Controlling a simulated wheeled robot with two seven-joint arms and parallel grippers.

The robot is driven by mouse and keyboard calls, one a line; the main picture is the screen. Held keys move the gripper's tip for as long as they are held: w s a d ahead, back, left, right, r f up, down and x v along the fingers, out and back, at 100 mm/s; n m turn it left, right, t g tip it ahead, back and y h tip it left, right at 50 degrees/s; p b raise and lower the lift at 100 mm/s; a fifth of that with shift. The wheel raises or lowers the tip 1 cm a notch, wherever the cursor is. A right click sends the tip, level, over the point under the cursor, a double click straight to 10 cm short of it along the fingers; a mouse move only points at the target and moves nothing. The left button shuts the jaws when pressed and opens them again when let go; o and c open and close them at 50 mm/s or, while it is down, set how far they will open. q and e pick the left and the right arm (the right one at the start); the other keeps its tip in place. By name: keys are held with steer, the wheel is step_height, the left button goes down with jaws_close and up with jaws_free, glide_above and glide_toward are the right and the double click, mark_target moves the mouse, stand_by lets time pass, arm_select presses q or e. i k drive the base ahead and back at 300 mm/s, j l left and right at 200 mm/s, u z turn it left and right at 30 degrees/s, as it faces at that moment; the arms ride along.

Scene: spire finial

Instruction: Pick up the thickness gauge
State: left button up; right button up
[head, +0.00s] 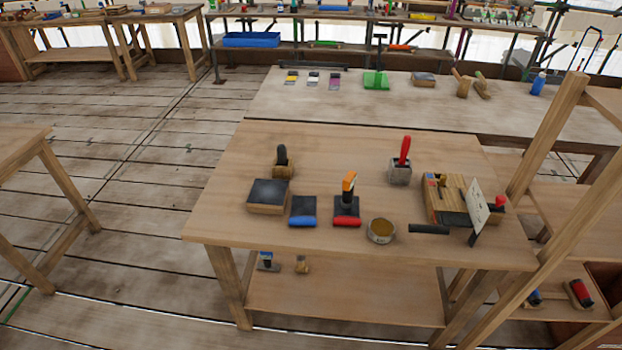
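I cannot tell for sure which item is the thickness gauge; the tools on the near wooden table (335,150) are small in the head view. An upright tool with an orange top and dark stem (349,187) stands at a black pad with a red edge (346,212). A short dark bar (428,229) lies near the table's front edge at the right. A red-handled tool (404,152) stands in a grey block (400,174). Neither of my grippers is in view.
A dark-topped block (268,195), a black pad with a blue edge (302,211), a round tin (381,231) and a wooden tool box (446,196) share the table. A white card (477,209) stands at the right. Wooden posts (548,133) rise beside it.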

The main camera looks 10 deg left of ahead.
mark_target(347, 201)
steer(key=i+l+u, duration=0.1)
steer(key=l+u, duration=0.4)
steer(key=l, duration=0.25)
steer(key=l+u, duration=0.45)
steer(key=l, duration=0.65)
steer(key=k+l, duration=0.1)
steer(key=l, duration=0.3)
